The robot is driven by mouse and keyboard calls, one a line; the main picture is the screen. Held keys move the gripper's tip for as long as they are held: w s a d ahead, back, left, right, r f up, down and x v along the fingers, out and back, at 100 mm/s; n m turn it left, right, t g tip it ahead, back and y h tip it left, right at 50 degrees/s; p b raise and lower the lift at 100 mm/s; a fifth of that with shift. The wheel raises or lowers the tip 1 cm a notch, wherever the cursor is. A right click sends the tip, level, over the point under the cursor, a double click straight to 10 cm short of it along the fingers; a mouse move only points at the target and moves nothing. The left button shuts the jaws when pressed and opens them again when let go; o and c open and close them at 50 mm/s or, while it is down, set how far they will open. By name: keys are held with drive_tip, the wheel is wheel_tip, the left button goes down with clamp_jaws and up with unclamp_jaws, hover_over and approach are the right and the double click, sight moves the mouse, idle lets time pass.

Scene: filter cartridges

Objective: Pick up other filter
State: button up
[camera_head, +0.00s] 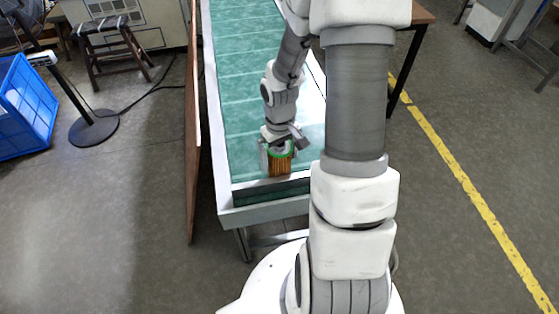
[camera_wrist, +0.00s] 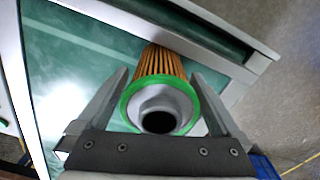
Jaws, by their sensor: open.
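One filter cartridge (camera_head: 280,165) stands near the front end of the green conveyor (camera_head: 247,84). It has orange-brown pleats and a green ring at its top. In the wrist view the filter (camera_wrist: 160,95) shows its green rim and a grey neck with a dark hole. My gripper (camera_head: 280,147) is at the top of the filter. In the wrist view my gripper's fingers (camera_wrist: 160,88) stand apart, one on each side of the filter. The gripper is open, and I cannot tell whether a finger touches the filter. No second filter is clear in view.
The conveyor has pale metal side rails and an end rail (camera_head: 262,210). A brown panel (camera_head: 193,140) stands along its left side. A blue crate (camera_head: 24,106), a post with a round base (camera_head: 94,127) and a stool (camera_head: 108,45) are at left. The right floor is mostly clear.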

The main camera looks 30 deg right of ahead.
drive_tip(key=c, duration=1.3)
